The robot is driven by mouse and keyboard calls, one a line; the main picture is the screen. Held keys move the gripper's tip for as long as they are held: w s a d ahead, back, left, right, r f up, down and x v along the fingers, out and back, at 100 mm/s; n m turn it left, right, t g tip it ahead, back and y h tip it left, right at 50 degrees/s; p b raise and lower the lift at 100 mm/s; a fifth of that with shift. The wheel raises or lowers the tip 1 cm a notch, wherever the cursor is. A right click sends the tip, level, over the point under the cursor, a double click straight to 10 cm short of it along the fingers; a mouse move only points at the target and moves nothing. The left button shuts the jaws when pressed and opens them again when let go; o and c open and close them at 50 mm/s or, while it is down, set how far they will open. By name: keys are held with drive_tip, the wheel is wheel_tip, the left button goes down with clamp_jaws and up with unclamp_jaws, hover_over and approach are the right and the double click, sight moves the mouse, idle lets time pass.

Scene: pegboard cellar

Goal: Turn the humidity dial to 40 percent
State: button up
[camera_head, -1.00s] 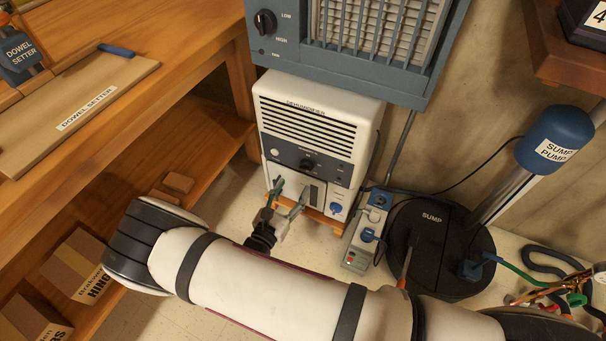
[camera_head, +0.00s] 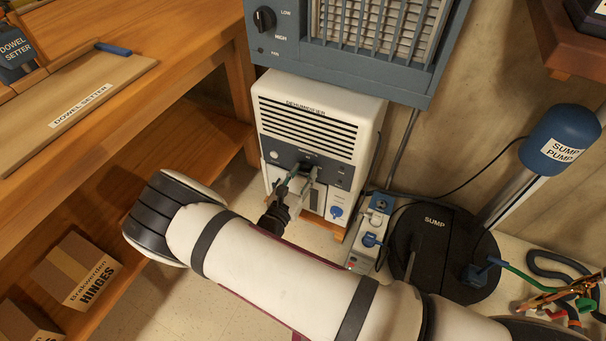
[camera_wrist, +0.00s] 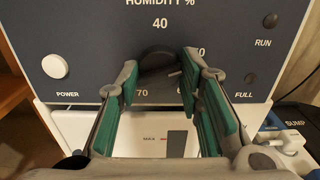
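The humidity dial (camera_wrist: 158,58) is a dark round knob on the dehumidifier's dark panel, below the printed 40 in the wrist view. A 70 shows at its lower left; the numbers on its right are partly hidden by a finger. A small light mark shows near its lower right edge; I cannot tell the setting surely. My gripper (camera_wrist: 160,80) is open, its green-padded fingers on either side of the dial, tips close to the panel. I cannot tell whether they touch the knob. In the head view, my gripper (camera_head: 299,178) is at the front of the white dehumidifier (camera_head: 364,110).
A white power button (camera_wrist: 55,67) is left of the dial and a RUN light (camera_wrist: 270,20) is right. A blue-grey heater (camera_head: 345,75) hangs above the dehumidifier. A power strip (camera_head: 370,233) and black sump lid (camera_head: 440,255) stand right. A wooden bench (camera_head: 190,50) is left.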

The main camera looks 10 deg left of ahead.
drive_tip(key=shift+c, duration=1.3)
drive_tip(key=shift+d+n+p, duration=0.15)
drive_tip(key=shift+n+p, duration=1.65)
drive_tip(key=shift+n, duration=5.1)
